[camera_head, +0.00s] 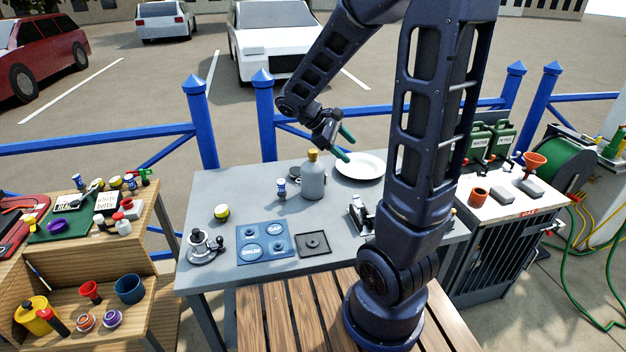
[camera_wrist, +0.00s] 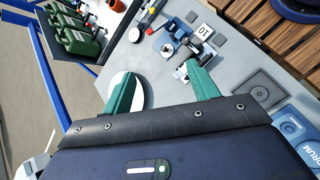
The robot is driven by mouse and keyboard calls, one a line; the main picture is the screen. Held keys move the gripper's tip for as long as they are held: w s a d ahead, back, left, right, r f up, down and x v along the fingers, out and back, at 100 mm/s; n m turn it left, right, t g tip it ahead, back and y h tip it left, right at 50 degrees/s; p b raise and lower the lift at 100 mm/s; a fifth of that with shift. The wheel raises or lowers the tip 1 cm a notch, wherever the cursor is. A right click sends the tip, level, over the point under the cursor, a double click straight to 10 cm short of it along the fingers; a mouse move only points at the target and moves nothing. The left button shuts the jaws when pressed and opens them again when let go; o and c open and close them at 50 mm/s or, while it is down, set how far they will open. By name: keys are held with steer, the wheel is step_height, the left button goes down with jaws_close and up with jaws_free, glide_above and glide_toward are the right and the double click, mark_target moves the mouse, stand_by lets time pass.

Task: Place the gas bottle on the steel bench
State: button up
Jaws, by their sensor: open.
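The gas bottle (camera_head: 313,180), a grey cylinder with a narrow neck and a yellow-brown top, stands upright on the steel bench (camera_head: 211,190) near its back edge. My gripper (camera_head: 344,145) is open and empty, to the right of the bottle's top and apart from it. Its green fingers are spread over the area of the white plate (camera_head: 360,165). In the wrist view the open fingers (camera_wrist: 163,86) show above the plate (camera_wrist: 144,92) and the grey bench top (camera_wrist: 165,75). I do not make out the bottle in the wrist view.
A small blue-and-white can (camera_head: 281,189) stands left of the bottle. A blue marked mat (camera_head: 265,243), a dark square plate (camera_head: 313,244) and a metal burner-like item (camera_head: 202,248) lie in front. A white-topped cabinet (camera_head: 510,203) with green jerrycans (camera_head: 490,143) stands right. Blue railing (camera_head: 205,125) runs behind.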

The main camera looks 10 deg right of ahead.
steer(key=w+a+f+n+t+h, duration=0.2)
steer(key=w+a+f+n+h, duration=0.35)
steer(key=w, duration=0.25)
steer(key=n+t+h, duration=0.2)
steer(key=n+t, duration=0.4)
steer(key=n, duration=0.1)
glide_toward(317, 151)
steer(key=w+f, duration=0.1)
steer(key=x, duration=1)
steer(key=shift+w+d, duration=0.1)
steer(key=shift+d, duration=0.1)
jaws_close()
stand_by(0.4)
